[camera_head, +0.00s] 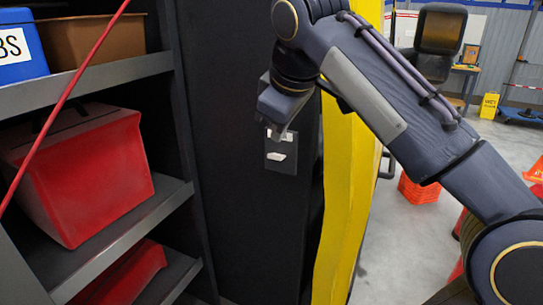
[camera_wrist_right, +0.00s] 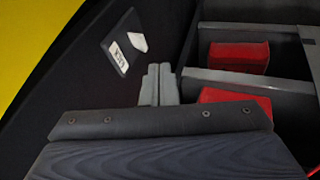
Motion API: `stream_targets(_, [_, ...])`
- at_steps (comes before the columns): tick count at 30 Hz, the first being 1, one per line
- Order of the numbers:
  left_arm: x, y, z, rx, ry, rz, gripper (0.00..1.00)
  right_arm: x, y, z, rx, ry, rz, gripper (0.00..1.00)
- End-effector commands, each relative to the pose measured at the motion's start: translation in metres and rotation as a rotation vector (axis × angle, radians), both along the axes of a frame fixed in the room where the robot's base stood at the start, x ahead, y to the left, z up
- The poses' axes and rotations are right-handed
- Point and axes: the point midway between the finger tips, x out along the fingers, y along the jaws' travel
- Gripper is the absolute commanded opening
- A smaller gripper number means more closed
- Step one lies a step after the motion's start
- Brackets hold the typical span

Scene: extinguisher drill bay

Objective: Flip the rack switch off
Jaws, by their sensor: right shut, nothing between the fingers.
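The rack switch is a dark plate (camera_head: 282,167) with a white rocker (camera_head: 276,156) on the dark side panel of the rack. In the right wrist view the plate (camera_wrist_right: 123,68) shows at the upper left, with a white label (camera_wrist_right: 118,53) and the white rocker (camera_wrist_right: 138,41). My right gripper (camera_head: 281,134) is shut and empty, just above the rocker and partly over the label in the head view. In the right wrist view its closed fingers (camera_wrist_right: 160,68) are to the right of and below the plate. I cannot tell whether they touch it. My left gripper is out of view.
The rack's shelves (camera_head: 120,238) hold a red bin (camera_head: 90,175), a blue bin (camera_head: 20,50) and a brown bin (camera_head: 90,40). A yellow panel (camera_head: 345,190) stands close right of the switch panel. An orange crate (camera_head: 418,188) is on the floor beyond.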

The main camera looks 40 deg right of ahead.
Motion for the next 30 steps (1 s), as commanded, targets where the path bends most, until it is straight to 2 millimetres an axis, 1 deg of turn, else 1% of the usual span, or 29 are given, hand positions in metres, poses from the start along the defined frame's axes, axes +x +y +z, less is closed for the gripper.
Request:
stream_targets(5, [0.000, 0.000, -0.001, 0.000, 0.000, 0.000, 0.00, 0.002, -0.001, -0.005, 0.000, 0.001, -0.001, 0.00])
stream_targets(8, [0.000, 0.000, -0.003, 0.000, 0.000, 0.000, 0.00, 0.008, -0.003, -0.017, 0.000, 0.002, -0.002, 0.00])
stream_targets(20, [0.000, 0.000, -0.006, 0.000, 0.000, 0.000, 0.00, 0.045, -0.018, -0.088, 0.001, 0.003, -0.001, 0.00])
stream_targets(24, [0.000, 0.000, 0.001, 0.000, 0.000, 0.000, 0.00, 0.055, -0.035, -0.096, 0.001, 0.003, -0.003, 0.00])
stream_targets(30, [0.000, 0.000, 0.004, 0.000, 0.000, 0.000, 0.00, 0.062, -0.048, -0.103, 0.002, 0.000, -0.001, 0.00])
